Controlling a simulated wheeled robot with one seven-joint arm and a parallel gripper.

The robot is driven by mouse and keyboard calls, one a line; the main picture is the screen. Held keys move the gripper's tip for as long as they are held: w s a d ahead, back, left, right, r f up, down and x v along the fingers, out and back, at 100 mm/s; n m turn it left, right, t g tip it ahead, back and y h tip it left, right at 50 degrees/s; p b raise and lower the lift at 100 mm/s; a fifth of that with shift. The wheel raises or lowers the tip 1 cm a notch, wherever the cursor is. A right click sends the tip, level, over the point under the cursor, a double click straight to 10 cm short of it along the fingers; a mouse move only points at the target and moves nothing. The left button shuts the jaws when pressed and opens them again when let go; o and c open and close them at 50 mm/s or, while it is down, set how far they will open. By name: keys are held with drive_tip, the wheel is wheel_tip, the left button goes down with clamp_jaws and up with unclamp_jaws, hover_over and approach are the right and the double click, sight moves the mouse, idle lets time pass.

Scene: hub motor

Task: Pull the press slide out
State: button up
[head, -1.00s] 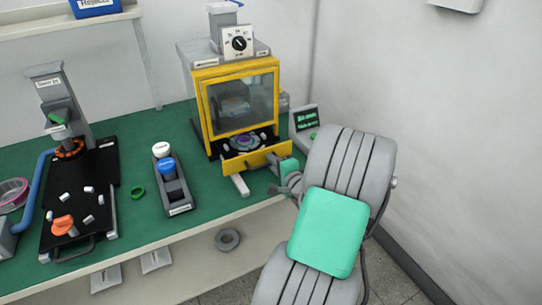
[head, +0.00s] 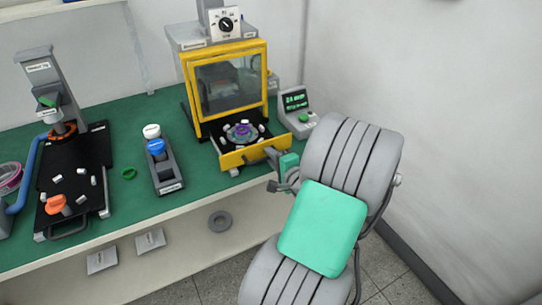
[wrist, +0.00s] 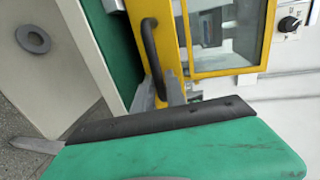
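The press (head: 228,85) is a yellow-framed box with a clear window, at the back of the bench in the head view. Its slide (head: 254,151) sticks out at the front, with a yellow front plate and a round part with a purple centre (head: 241,131) on its dark bed. The slide's dark bar handle (wrist: 150,55) shows against yellow in the wrist view. My gripper (head: 275,171) is at the right end of the slide front, by the handle. Its fingers look wide apart, one near the handle's lower end. Whether they touch it is unclear.
A small display (head: 296,103) stands right of the press. A grey holder (head: 166,177) with white and blue knobs is to the left. A black fixture tray (head: 74,183) lies further left. The wall is close on the right.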

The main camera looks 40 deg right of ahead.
drive_tip(key=o, duration=0.3)
drive_tip(key=v, duration=0.7)
drive_tip(key=shift+s, duration=0.35)
drive_tip(key=shift+a+r, duration=0.1)
drive_tip(key=shift+a, duration=0.05)
